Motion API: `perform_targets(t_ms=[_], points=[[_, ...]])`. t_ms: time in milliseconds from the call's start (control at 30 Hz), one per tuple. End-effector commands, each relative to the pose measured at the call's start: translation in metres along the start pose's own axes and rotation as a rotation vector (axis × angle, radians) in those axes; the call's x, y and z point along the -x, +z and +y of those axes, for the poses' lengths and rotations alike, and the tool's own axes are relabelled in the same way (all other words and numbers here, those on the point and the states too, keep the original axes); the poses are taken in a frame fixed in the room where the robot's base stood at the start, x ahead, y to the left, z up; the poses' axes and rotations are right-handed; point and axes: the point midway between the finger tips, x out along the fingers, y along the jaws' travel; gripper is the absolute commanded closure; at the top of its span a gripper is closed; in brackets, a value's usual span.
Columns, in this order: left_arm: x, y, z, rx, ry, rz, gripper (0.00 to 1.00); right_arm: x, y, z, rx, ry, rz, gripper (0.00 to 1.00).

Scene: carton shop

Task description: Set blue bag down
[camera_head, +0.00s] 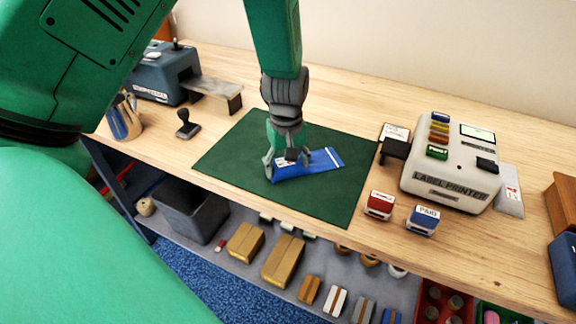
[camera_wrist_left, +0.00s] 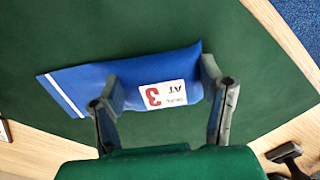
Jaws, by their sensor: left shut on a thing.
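The blue bag (camera_head: 318,164) is at the green mat (camera_head: 228,152) on the wooden table in the head view. It has a white stripe near one end and a white label with a red 3, seen in the left wrist view (camera_wrist_left: 80,88). My left gripper (camera_head: 284,166) comes from above and is shut on the bag, with one finger at each side of the label in the wrist view (camera_wrist_left: 165,100). The bag lies flat at mat level; I cannot tell whether it fully rests on it. My right gripper is not in view.
A label printer (camera_head: 450,170) stands right of the mat, with a red stamp (camera_head: 379,205) and a blue PAID stamp (camera_head: 422,220) before it. A black-handled stamp (camera_head: 187,125) and a metal cup (camera_head: 124,118) stand left. The mat around the bag is clear.

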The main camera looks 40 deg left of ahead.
Motion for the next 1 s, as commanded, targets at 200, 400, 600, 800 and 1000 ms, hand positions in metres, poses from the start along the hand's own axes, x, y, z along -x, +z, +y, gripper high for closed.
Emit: perform_targets(t_ms=[200, 400, 600, 800, 1000], points=[[0.001, 0.003, 0.002, -0.003, -0.005, 0.003, 0.17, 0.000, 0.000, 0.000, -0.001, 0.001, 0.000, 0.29], [0.003, 0.002, 0.001, -0.003, -0.003, 0.002, 0.17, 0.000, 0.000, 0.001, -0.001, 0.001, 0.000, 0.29], [0.031, 0.000, 0.001, -0.004, 0.001, 0.002, 0.17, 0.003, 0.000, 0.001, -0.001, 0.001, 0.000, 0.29], [0.075, 0.001, 0.001, -0.004, 0.000, 0.004, 0.17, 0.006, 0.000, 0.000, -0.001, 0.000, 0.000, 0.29], [0.108, 0.002, 0.002, -0.003, -0.002, 0.003, 0.17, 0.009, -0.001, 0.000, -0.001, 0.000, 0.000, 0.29]])
